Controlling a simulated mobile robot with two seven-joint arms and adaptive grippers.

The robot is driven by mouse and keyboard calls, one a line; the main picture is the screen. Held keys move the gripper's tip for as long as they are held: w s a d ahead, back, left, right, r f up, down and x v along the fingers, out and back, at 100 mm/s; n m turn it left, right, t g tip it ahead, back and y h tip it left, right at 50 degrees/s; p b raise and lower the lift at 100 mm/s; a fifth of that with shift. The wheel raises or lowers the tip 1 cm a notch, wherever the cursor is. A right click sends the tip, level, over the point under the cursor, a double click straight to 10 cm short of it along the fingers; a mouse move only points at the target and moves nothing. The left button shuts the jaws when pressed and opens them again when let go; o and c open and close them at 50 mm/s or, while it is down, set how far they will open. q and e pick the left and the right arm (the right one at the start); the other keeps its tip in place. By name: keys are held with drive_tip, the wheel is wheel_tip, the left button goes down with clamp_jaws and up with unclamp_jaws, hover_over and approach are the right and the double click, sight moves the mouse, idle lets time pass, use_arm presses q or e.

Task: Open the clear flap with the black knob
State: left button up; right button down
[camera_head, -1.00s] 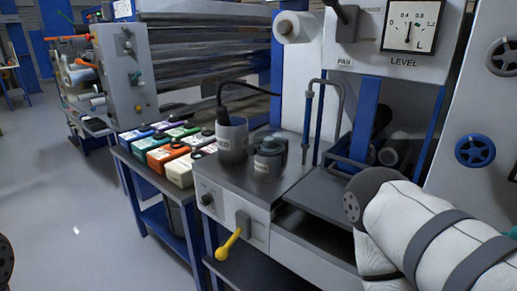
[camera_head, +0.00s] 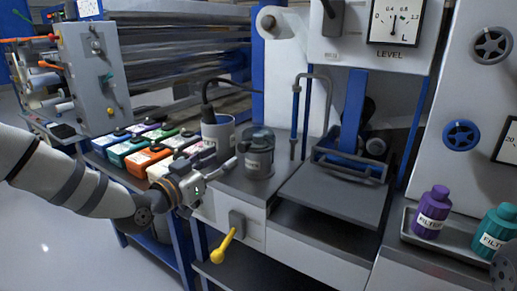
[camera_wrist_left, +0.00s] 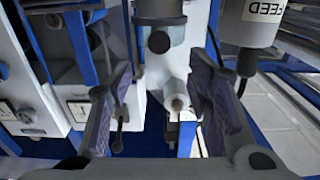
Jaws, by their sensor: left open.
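I cannot make out a clear flap with a black knob for certain in either view. My left gripper (camera_head: 222,163) is at the front left of the grey machine top in the head view, close to the grey lidded canister (camera_head: 257,153) and the grey cup (camera_head: 217,131). In the left wrist view the two fingers of the left gripper (camera_wrist_left: 160,108) stand wide apart with nothing between their tips. Beyond them is a white roller end (camera_wrist_left: 176,85).
Several coloured cartons (camera_head: 130,150) stand left of the cup. A yellow-handled lever (camera_head: 223,246) hangs on the machine front. A dark flat plate (camera_head: 333,193) lies right of the canister. Purple (camera_head: 432,212) and teal (camera_head: 497,229) filter bottles stand at the right.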

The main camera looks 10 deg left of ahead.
sight(241, 148)
use_arm(q)
drive_tip(key=x, duration=0.3)
drive_tip(key=b+x, duration=0.1)
drive_tip(key=x, duration=0.2)
drive_tip(key=f+x, duration=0.1)
drive_tip(key=x, duration=0.2)
drive_tip(key=shift+b, duration=0.3)
drive_tip(key=shift+w+d+r, duration=0.15)
drive_tip(key=shift+w, duration=0.25)
use_arm(e)
drive_tip(key=shift+s+f+g, duration=0.4)
drive_tip(key=shift+s+f, duration=0.7)
drive_tip(key=shift+f, duration=0.05)
use_arm(q)
drive_tip(key=shift+c, duration=0.3)
clamp_jaws()
